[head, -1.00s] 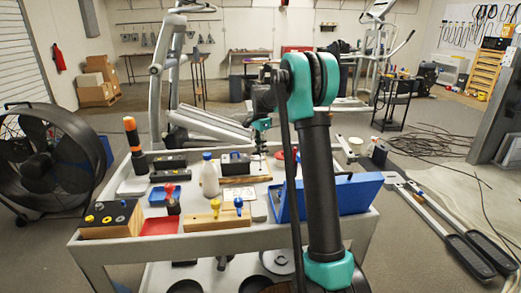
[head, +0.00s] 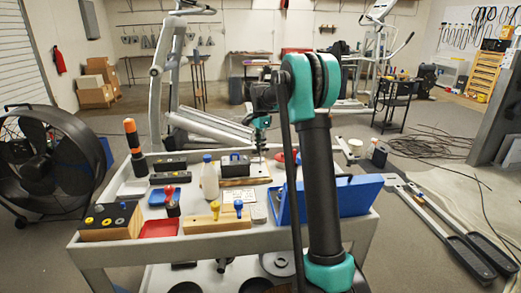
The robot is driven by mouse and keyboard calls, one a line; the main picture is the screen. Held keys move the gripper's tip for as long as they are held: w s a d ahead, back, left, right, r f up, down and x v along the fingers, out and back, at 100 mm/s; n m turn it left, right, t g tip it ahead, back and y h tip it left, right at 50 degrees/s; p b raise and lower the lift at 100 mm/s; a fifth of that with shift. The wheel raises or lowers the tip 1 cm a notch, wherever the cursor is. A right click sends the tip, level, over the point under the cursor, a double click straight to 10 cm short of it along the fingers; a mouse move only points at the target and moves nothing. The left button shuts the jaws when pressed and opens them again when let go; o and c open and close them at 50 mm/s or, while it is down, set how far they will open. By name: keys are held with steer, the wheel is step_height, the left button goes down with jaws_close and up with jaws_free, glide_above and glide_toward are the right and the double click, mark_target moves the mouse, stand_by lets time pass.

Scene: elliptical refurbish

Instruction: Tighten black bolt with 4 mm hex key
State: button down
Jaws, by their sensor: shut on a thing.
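My gripper (head: 261,143) hangs over the far right part of the cart top, beyond my upright arm. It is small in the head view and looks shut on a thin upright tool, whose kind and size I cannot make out. Below it is a wooden board (head: 238,182) with a dark block (head: 236,165) on it. The tool's lower end is close to this board; I cannot tell whether it touches anything. The black bolt cannot be made out. A wooden holder (head: 205,223) nearer the front carries a yellow-handled tool (head: 215,208) and a blue-handled tool (head: 238,206).
The grey cart (head: 120,250) is crowded: a white bottle (head: 209,180), a red tray (head: 160,229), a block with coloured knobs (head: 110,222) and an open blue case (head: 340,198). A large fan (head: 40,155) stands left. The grey elliptical (head: 205,127) stands behind the cart.

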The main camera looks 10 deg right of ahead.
steer(key=shift+r, duration=0.65)
steer(key=shift+r, duration=3)
